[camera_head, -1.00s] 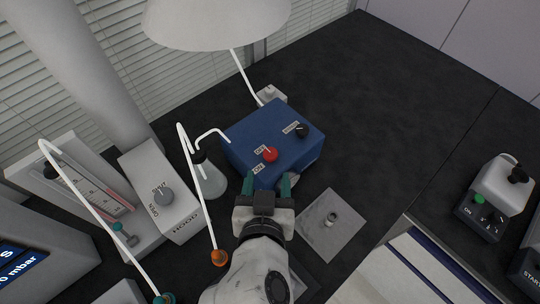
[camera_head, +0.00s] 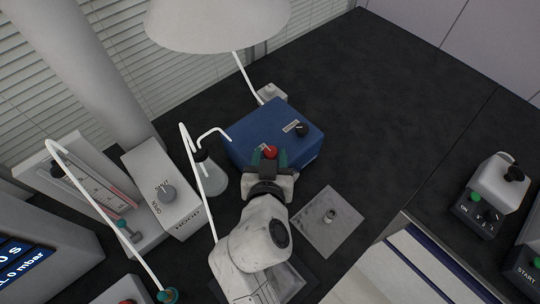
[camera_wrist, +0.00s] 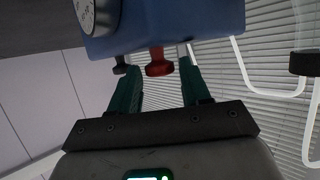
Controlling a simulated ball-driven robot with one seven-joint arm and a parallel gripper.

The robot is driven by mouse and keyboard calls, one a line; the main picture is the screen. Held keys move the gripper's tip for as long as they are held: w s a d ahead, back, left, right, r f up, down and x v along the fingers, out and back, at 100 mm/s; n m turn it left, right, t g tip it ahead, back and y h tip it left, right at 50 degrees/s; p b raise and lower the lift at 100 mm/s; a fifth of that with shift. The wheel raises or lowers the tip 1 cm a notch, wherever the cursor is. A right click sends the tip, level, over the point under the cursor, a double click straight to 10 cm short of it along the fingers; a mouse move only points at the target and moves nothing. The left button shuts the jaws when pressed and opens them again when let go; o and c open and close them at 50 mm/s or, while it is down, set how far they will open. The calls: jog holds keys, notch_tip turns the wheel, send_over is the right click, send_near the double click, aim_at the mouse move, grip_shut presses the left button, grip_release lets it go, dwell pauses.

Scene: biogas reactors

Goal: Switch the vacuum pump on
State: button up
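The vacuum pump is a blue box (camera_head: 262,125) on the dark bench in the head view. A red knob (camera_head: 270,152) stands on its front part, and a black knob (camera_head: 302,130) is farther right. My gripper (camera_head: 270,160) is at the pump's front, its two green fingers on either side of the red knob. In the wrist view my gripper (camera_wrist: 162,67) is open, and the red knob (camera_wrist: 158,62) shows between the fingertips. I cannot tell whether the fingers touch it. The ON/OFF labels are mostly hidden by my gripper.
A flask (camera_head: 211,178) with white tubing stands close left of the pump. A grey plate (camera_head: 334,232) lies at the right front.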

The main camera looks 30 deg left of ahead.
jog(key=c, duration=0.7)
jog(key=shift+c, duration=0.2)
